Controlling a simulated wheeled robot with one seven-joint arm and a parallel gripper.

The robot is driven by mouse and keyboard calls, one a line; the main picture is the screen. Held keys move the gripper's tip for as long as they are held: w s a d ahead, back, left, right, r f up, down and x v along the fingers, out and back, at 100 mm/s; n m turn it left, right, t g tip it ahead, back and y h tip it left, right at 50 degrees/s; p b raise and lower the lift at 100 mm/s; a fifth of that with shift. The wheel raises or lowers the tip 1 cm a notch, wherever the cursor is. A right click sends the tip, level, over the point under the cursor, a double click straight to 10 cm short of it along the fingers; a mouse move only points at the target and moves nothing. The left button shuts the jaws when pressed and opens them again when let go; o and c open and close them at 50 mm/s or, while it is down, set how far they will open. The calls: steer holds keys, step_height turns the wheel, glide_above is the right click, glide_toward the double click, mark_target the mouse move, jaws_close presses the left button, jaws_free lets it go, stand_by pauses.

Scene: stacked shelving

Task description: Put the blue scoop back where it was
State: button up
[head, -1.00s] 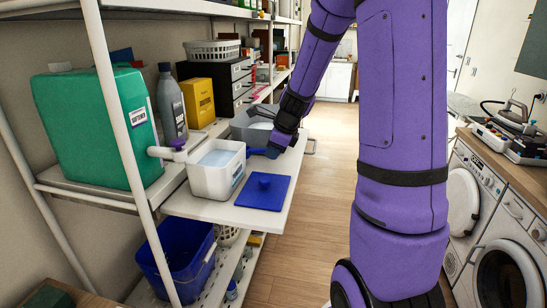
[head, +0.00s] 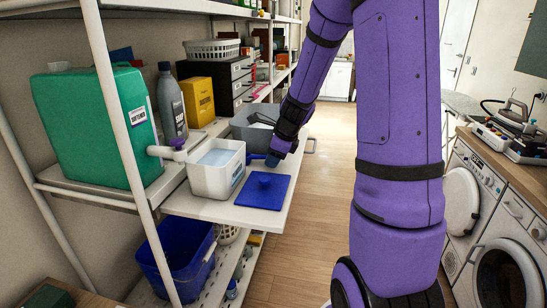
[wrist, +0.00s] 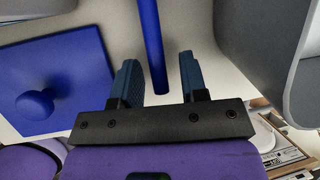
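The blue scoop's handle (wrist: 152,45) runs down from the top edge of the wrist view, between the fingers of my gripper (wrist: 158,63). The fingers are open, with a gap on both sides of the handle. In the head view my gripper (head: 273,160) hangs low over the white board, and a bit of the blue scoop (head: 255,157) shows between it and the white tub. The scoop's bowl is hidden. The white tub (head: 208,184) is open and holds pale powder. I cannot tell whether the scoop touches it.
A blue lid with a knob (head: 262,191) lies on the board (head: 222,211) in front of the tub. A grey basin (head: 246,130) stands behind. A green canister (head: 95,130) with a white spout is left of the tub. The floor to the right is clear.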

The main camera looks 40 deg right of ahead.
steer(key=v, duration=1.1)
steer(key=s+a+r+n, duration=0.7)
steer(key=s+a+n, duration=0.1)
steer(key=a+n, duration=0.4)
steer(key=s+a+n, duration=0.3)
steer(key=s+n, duration=0.3)
steer(key=n, duration=0.1)
steer(key=s+a+r+n+h, duration=0.1)
steer(key=s+a+n, duration=0.2)
steer(key=s+n, duration=0.4)
steer(key=shift+a+r+n, duration=0.25)
steer(key=shift+a+n, duration=0.1)
steer(key=shift+n, duration=0.45)
